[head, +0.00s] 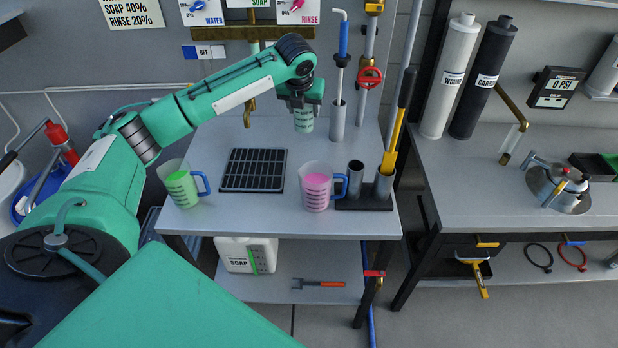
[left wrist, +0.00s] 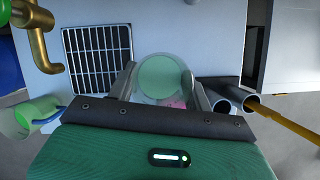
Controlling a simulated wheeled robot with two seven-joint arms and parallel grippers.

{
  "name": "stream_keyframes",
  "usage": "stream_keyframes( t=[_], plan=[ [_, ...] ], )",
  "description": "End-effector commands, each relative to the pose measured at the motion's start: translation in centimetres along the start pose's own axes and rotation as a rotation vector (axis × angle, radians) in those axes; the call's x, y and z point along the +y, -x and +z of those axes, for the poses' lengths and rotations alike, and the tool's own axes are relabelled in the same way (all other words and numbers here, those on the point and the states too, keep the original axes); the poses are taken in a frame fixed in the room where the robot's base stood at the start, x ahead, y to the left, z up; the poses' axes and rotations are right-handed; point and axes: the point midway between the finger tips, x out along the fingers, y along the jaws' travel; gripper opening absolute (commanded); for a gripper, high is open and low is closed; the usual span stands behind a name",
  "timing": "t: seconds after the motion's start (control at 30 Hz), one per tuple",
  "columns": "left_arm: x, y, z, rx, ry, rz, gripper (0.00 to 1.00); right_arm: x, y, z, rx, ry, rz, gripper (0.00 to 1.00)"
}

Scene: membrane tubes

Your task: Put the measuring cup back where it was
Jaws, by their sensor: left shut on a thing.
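My left gripper (head: 302,103) is shut on a measuring cup (head: 303,121) with green contents, held above the back of the table. In the left wrist view the held cup (left wrist: 163,78) sits between the two fingers, seen from above; no handle shows clearly. A jug with green liquid and a blue handle (head: 180,186) stands at the table's left front edge. A jug with pink liquid and a blue handle (head: 317,187) stands right of the black grid; in the left wrist view it is mostly hidden behind the held cup. My right gripper is not in view.
A black drain grid (head: 253,170) lies mid-table on the grey tabletop (head: 220,135). A brass tap (head: 250,112) hangs left of the held cup. Upright tubes, a red valve (head: 369,77) and a black holder (head: 363,203) with a yellow-handled tool crowd the right side.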

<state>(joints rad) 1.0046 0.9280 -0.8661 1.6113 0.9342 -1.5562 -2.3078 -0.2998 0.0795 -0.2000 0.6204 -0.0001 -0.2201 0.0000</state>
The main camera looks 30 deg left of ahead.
Motion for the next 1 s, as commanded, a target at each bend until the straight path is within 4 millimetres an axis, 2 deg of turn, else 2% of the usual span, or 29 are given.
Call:
stream_keyframes(
  t=[0.03,0.2,0.33,0.8,1.0],
  plan=[
    [-0.1,0.2,0.6,-0.004,-0.026,-0.013,0.21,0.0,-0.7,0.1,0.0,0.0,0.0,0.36],
    [-0.2,1.2,1.6,-0.002,-0.09,-0.037,0.21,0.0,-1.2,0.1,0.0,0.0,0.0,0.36],
    [-0.2,0.3,1.3,0.001,-0.105,-0.041,0.21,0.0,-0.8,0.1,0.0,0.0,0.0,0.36],
    [-0.4,-9.9,-3.1,0.003,-0.104,-0.041,0.21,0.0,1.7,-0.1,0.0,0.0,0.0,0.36],
    [-0.5,-12.6,-4.1,-0.001,-0.104,-0.042,0.21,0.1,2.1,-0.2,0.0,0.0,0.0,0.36]
  ],
)
